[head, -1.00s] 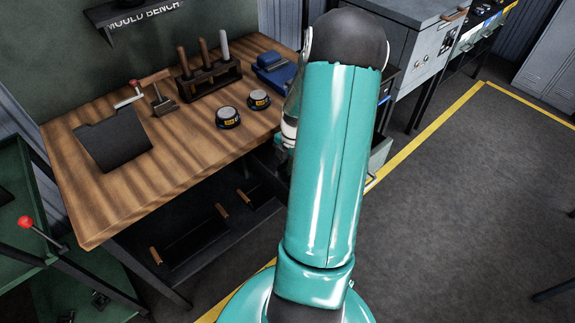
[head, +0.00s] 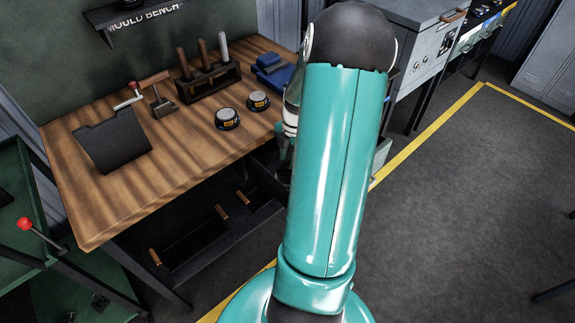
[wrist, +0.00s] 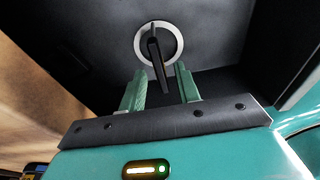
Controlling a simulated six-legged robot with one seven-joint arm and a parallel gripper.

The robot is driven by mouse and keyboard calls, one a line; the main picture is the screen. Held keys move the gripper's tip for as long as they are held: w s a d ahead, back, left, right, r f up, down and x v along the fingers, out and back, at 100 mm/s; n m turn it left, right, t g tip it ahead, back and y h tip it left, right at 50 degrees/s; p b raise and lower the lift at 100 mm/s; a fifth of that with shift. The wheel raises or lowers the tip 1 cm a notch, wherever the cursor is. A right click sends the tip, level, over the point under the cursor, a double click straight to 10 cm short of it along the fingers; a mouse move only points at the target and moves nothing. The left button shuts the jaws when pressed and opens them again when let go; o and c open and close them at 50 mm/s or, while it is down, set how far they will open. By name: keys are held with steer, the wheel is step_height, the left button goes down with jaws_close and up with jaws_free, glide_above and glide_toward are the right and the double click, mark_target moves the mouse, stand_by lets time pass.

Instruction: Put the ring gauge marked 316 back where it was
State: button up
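Two round dark pieces with pale tops and yellow labels, a nearer one (head: 227,118) and a farther one (head: 258,101), sit on the wooden bench in the head view. They may be ring gauges; I cannot read 316 on either. In the wrist view, a pale ring (wrist: 140,45) shows against a dark surface, with a dark bar across its middle pointing towards me. I cannot tell if this ring is a gauge. My gripper (wrist: 161,76) has its two green fingers apart, with nothing visibly held. In the head view my arm mostly hides it, beyond the bench's right edge.
The bench (head: 180,165) also carries a dark plate (head: 112,140), a clamp-like tool (head: 158,95), a rack of handled tools (head: 208,80) and a blue item (head: 273,70). A shelf lies under the bench. Grey cabinets (head: 415,60) stand right of it.

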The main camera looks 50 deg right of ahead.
steer(key=r, duration=0.4)
steer(key=d+r, duration=0.1)
steer(key=r, duration=0.1)
steer(key=shift+s+r, duration=0.1)
steer(key=shift+r, duration=0.65)
steer(key=w+a+r+m+h, duration=0.1)
steer(key=w+a+r+m, duration=0.2)
steer(key=a+r, duration=0.45)
steer(key=w+a+r+m+h, duration=0.25)
steer(key=a+r, duration=0.25)
steer(key=a, duration=0.5)
steer(key=s+a+r+m+t+y, duration=0.1)
steer(key=s+a+r+m+t, duration=0.1)
steer(key=a, duration=0.8)
steer(key=s+a+r+m+t, duration=0.3)
steer(key=s+a+m, duration=0.3)
steer(key=a+m, duration=0.2)
steer(key=shift+a+r+y, duration=0.35)
steer(key=shift+a+r, duration=0.45)
steer(key=shift+a, duration=0.2)
steer(key=shift+d, duration=0.15)
